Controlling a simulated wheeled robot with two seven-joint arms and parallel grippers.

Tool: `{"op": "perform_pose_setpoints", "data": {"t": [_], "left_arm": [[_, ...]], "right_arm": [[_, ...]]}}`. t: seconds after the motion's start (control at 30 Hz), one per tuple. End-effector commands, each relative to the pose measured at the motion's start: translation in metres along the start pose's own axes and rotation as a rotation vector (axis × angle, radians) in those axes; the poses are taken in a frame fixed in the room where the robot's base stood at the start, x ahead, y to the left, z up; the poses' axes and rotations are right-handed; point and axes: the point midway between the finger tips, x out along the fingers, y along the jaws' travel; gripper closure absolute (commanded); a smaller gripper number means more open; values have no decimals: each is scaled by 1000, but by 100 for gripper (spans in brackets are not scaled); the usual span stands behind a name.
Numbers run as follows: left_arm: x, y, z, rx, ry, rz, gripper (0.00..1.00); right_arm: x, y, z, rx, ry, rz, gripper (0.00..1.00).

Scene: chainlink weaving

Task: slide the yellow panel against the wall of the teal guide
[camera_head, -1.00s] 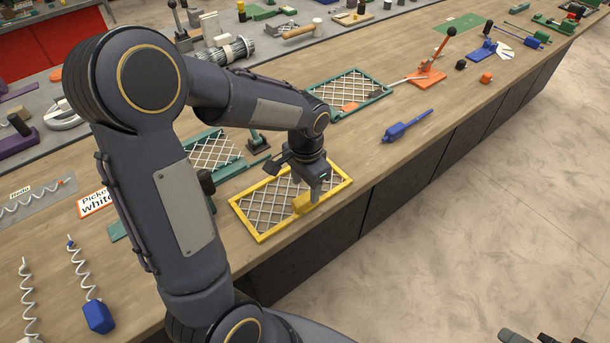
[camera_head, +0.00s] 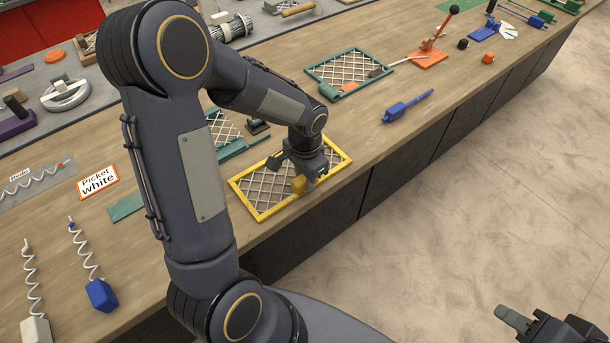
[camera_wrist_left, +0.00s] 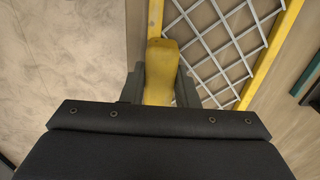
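The yellow panel (camera_head: 254,214), a yellow frame with pale wire mesh, lies flat near the table's front edge. My left gripper (camera_head: 305,183) is low over its near right part, at the yellow handle (camera_head: 298,186). In the left wrist view, the fingers stand on both sides of the handle (camera_wrist_left: 160,72); whether they press it is unclear. A teal piece (camera_head: 240,149), apparently the guide, lies behind the panel, partly hidden by my arm. Bare wood separates them; a teal edge (camera_wrist_left: 303,80) also shows in the wrist view. My right gripper (camera_head: 540,325) is partly visible, away from the table.
A teal-framed mesh panel (camera_head: 357,52) lies farther back. A blue tool (camera_head: 405,106) and an orange lever stand (camera_head: 427,52) are to the right. Wood right of the yellow panel is clear. Coiled wires with blue and white blocks lie at left.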

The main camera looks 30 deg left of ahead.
Motion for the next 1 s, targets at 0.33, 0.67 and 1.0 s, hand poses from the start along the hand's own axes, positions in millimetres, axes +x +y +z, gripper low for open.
{"op": "perform_pose_setpoints", "data": {"t": [0.33,0.67,1.0], "left_arm": [[-1,0,0,0,2,-1,100],[-1,-8,-1,-2,2,-1,100],[-1,-18,0,-1,1,0,100]], "right_arm": [[0,0,0,0,0,0,64],[-1,0,-1,0,0,0,64],[-2,-1,-1,0,0,0,64]]}}
